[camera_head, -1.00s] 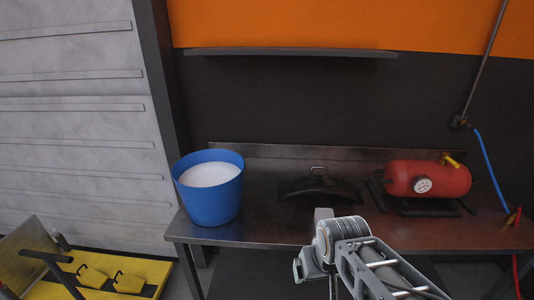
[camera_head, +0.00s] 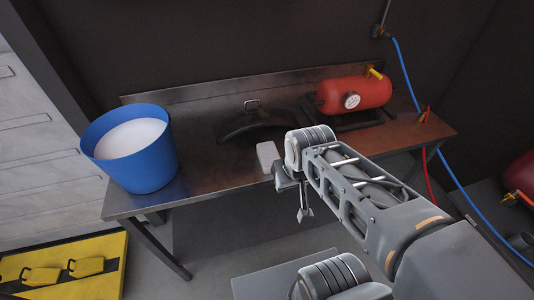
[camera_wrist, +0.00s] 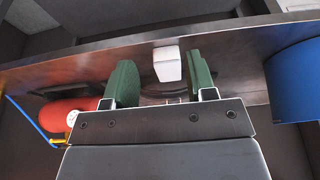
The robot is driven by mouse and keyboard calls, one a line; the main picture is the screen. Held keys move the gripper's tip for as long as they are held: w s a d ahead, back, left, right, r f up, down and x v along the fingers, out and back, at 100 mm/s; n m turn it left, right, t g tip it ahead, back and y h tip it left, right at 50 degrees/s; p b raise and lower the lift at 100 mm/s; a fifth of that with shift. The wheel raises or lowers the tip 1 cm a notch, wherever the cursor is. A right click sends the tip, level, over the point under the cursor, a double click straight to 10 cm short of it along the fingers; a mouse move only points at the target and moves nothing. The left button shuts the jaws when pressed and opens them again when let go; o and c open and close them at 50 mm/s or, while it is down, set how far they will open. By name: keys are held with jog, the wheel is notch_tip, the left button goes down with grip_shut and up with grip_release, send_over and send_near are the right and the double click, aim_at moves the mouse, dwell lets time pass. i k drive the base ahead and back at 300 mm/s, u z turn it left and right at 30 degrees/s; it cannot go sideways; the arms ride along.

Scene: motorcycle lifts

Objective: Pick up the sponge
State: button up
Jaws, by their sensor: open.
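The sponge looks to be a small white block (camera_head: 268,156) at the front edge of the metal table, just left of my arm. It also shows in the wrist view as a white block (camera_wrist: 167,64), lying between the two green fingers in the picture. My gripper (camera_wrist: 160,76) is open, with nothing held. In the head view my gripper (camera_head: 304,212) is partly hidden by the arm and hangs in front of the table edge, apart from the block.
The metal table (camera_head: 215,185) holds a blue bucket (camera_head: 135,160) with white contents at left, a dark curved part (camera_head: 258,122) behind the block, and a red tank (camera_head: 354,96) at right. A blue hose (camera_head: 415,90) hangs at right. Bare table lies between bucket and block.

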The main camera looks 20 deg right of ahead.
aim_at(267, 152)
jog(key=k, duration=1.3)
jog(key=u, duration=0.8)
jog(key=i, duration=1.4)
jog(key=z, duration=0.55)
